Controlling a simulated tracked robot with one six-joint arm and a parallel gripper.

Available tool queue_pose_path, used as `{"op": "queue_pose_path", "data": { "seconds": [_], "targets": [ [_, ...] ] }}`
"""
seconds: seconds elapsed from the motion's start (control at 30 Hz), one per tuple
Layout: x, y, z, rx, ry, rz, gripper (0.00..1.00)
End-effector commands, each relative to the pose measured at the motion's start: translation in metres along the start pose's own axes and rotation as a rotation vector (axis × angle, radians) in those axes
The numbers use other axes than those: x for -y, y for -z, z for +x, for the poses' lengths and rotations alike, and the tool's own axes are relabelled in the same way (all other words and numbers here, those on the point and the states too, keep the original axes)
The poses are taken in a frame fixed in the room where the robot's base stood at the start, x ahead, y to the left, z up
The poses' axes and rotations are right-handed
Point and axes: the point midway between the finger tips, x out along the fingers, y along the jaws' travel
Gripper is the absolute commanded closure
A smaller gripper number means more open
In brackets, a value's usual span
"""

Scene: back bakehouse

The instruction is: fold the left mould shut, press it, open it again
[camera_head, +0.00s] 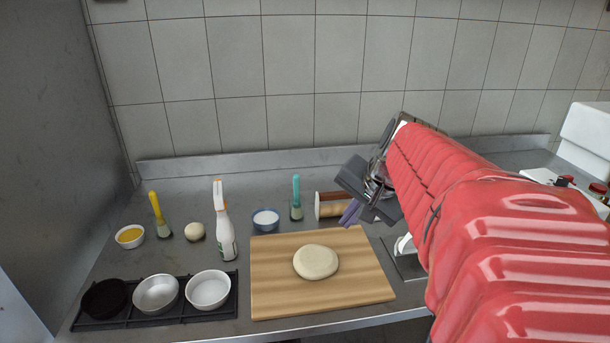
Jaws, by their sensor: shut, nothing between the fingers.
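My gripper (351,213) is over the counter behind the right back corner of the wooden board, with its fingers together and nothing between them. My red arm comes in from the right and covers much of the right side. No mould shows clearly as such. A small white piece (404,246) sits on a grey metal plate (411,267) right of the board, partly behind my arm. I cannot tell whether it belongs to the left mould or whether it is folded or open.
A dough disc (316,262) lies on the wooden board (285,297). Several pans rest on a black rack (183,309). Tiled wall closes the back.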

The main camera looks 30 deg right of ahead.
Motion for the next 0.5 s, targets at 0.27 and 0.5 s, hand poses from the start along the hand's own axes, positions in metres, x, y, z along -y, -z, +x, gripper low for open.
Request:
{"op": "queue_pose_path", "data": {
  "seconds": [0.27,0.5],
  "targets": [
    [0.019,-0.092,-0.001,0.044,-0.01,-0.359,1.0],
    [0.016,-0.16,-0.004,0.065,-0.007,-0.67,1.0]
  ]
}}
